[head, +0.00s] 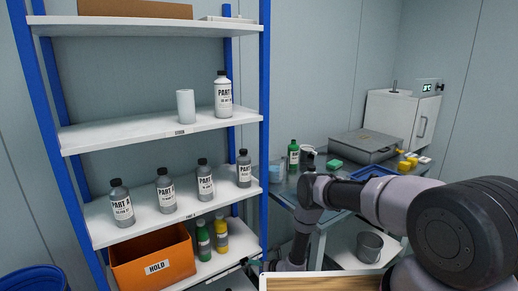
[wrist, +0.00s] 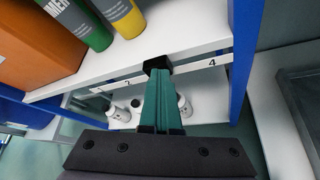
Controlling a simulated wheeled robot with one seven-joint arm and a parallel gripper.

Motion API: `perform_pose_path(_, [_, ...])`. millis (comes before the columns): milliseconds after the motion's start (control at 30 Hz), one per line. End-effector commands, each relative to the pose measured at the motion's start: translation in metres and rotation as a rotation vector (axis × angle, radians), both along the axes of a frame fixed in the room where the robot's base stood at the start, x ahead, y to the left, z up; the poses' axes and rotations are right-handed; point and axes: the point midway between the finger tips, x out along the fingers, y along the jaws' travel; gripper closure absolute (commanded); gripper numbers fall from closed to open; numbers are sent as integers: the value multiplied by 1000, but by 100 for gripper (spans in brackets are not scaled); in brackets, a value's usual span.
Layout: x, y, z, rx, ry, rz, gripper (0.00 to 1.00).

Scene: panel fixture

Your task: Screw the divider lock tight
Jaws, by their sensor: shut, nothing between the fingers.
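My gripper (wrist: 157,78) shows in the wrist view as teal fingers shut together, with nothing between them. They point at the front edge of a white shelf (wrist: 130,69). A small black piece (wrist: 156,64) sits at the fingers' far end, against the shelf's label strip, left of the number 4. I cannot tell whether it is the divider lock or part of the fingertips. In the head view my arm reaches down to the lower right of the rack, and the gripper is small and unclear there. No divider can be clearly made out.
The blue-posted rack (head: 265,130) holds grey bottles, an orange HOLD bin (head: 152,262), and green (head: 203,240) and yellow (head: 221,235) bottles. The bin and both bottles stand above the gripper's shelf edge. A cluttered bench (head: 345,175) stands right.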

Motion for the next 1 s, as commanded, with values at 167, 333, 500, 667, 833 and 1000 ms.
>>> perform_pose_path(167, [2,-3,-3,-1,0,-1,100])
perform_pose_path(333, [2,-4,-5,-1,1,0,100])
perform_pose_path(500, [2,-4,-6,-2,1,1,100])
perform_pose_path(667, [1,-4,-6,-2,1,2,100])
perform_pose_path(833, [2,-5,-5,-3,2,1,100])
perform_pose_path(1000, [5,-8,-1,-1,1,1,100])
